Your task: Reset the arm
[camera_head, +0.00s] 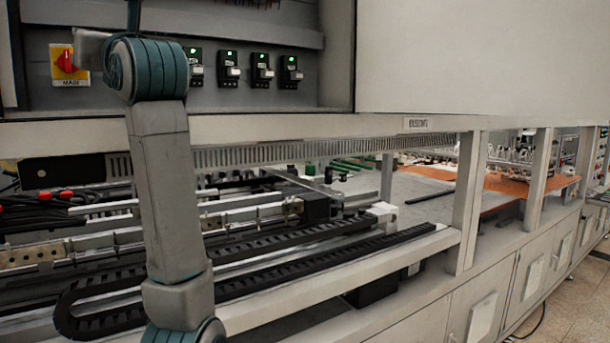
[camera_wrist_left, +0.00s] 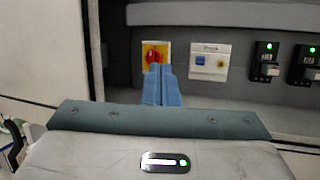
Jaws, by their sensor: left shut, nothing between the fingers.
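The red rotary switch (camera_head: 67,61) sits on a yellow plate in the open cabinet at the upper left of the head view. It also shows in the left wrist view (camera_wrist_left: 154,53), just beyond my fingertips. My left gripper (camera_wrist_left: 159,70) has blue fingers, closed together and empty. Its tips overlap the lower part of the yellow plate in the picture; I cannot tell whether they touch it. In the head view my left arm stands upright in front of the cabinet, and the gripper's fingers cannot be made out. My right gripper is in neither view.
Several black breakers (camera_head: 228,69) with green lights line the cabinet right of the switch. Below, the gantry's rails and black cable chain (camera_head: 330,250) fill the bay behind frame posts (camera_head: 466,200).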

